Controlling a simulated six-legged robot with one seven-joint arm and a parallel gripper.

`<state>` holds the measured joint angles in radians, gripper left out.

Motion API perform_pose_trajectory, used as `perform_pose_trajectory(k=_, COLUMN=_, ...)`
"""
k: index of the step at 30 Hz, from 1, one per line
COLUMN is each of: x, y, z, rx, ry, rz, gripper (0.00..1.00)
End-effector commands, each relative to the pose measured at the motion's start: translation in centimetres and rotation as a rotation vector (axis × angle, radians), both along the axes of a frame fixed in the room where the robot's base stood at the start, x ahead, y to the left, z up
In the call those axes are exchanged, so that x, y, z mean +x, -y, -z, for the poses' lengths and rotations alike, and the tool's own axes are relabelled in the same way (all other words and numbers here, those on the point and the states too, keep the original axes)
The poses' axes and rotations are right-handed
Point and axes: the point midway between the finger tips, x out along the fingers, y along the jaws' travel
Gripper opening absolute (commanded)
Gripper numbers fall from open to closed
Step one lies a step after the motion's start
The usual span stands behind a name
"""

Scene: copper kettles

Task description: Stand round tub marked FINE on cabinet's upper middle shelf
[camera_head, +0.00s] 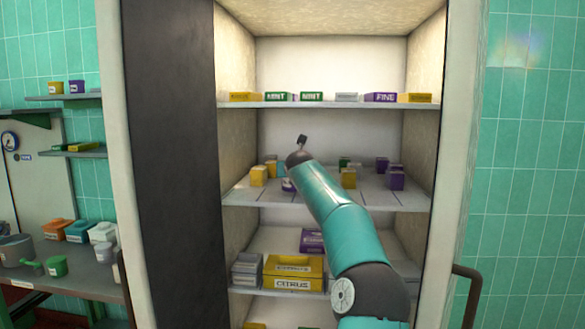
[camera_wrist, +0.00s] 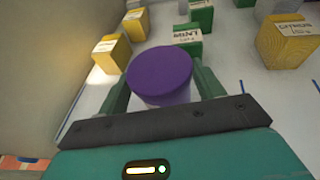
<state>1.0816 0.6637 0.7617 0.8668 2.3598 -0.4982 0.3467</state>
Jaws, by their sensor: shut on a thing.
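My gripper (camera_wrist: 163,88) is shut on a round tub (camera_wrist: 160,75) with a purple lid and a pale side. Its label is hidden in the wrist view. In the head view, a small white and purple part of the tub (camera_head: 287,185) shows beside my arm, over the left half of the cabinet's upper middle shelf (camera_head: 335,197). I cannot tell whether its base touches the shelf. My arm covers part of that shelf.
Yellow boxes (camera_head: 258,176) stand left of the tub. A green MINT box (camera_wrist: 188,42) stands just behind it, a yellow CITRUS box (camera_wrist: 286,42) to the right. Purple boxes (camera_head: 396,179) stand at the shelf's right. The shelf above (camera_head: 330,105) carries a row of label blocks.

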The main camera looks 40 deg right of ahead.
Motion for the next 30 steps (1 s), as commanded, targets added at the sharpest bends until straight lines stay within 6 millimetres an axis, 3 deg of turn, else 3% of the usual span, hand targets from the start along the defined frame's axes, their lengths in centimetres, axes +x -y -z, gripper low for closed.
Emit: perform_pose_trajectory(k=30, x=0.1, y=0.0, z=1.1, rx=-0.001, ry=0.001, rz=0.0, gripper=0.37)
